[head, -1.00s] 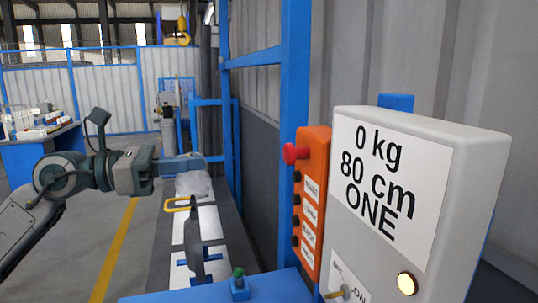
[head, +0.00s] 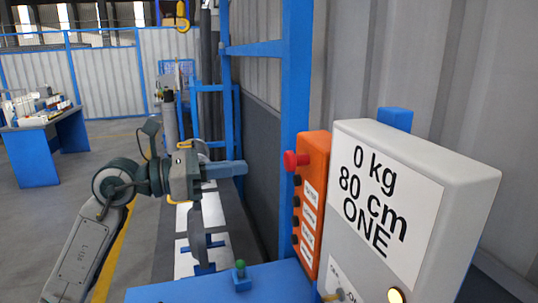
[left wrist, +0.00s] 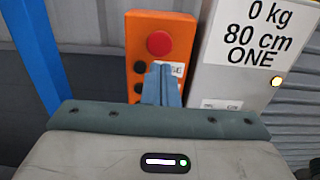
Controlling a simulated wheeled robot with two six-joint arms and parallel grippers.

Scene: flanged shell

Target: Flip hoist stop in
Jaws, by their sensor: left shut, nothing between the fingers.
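The red mushroom-shaped stop button (head: 296,159) sticks out from the upper part of an orange control box (head: 312,205). In the left wrist view the red button (left wrist: 160,43) shows face-on near the top of the orange box (left wrist: 184,32). My left gripper (head: 244,168) is shut and empty, left of the box in the head view, with a visible gap to the button. In the left wrist view its blue-grey fingertips (left wrist: 161,68) appear just below the button and hide part of the box's dark buttons and labels. My right gripper is not in view.
A light grey panel (head: 430,165) reading "0 kg, 80 cm, ONE" stands right of the orange box, with a lit round lamp (head: 396,296). A blue post (head: 296,70) rises behind the box. A green-topped knob (head: 240,268) stands on the blue surface below.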

